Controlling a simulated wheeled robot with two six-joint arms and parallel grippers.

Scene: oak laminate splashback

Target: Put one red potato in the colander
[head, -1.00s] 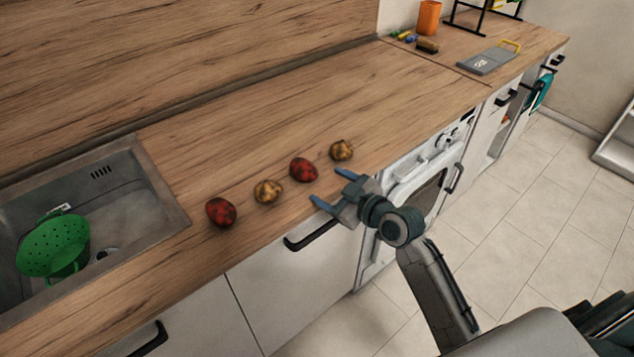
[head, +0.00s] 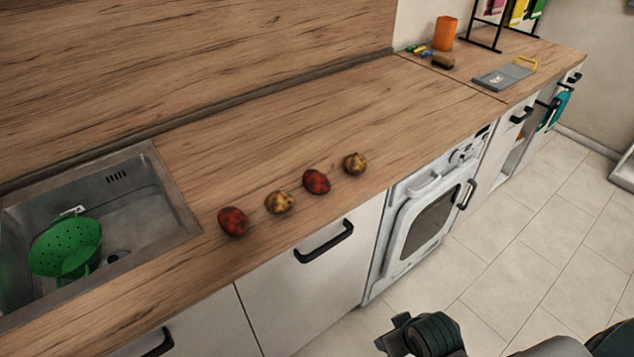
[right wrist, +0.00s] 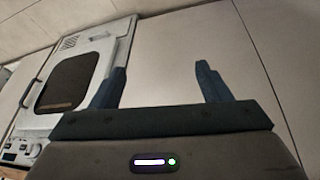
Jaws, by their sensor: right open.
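Two red potatoes lie on the wooden counter in the head view: one (head: 233,221) near the sink and one (head: 316,181) farther right. The green colander (head: 66,243) stands tilted in the sink basin at the left. My right gripper shows in the right wrist view (right wrist: 158,88), open and empty, with its two fingers apart in front of the cabinet fronts. In the head view only part of my right arm's end shows at the bottom, well below the counter and away from the potatoes; its fingers are not clear there. My left gripper is not in view.
Two yellow-brown potatoes (head: 279,202) (head: 355,163) alternate with the red ones in a row. The grey sink (head: 175,205) is left of them. An oven (head: 425,225) sits under the counter. A grey board (head: 503,77) and orange cup (head: 445,33) stand far right. Counter behind the row is clear.

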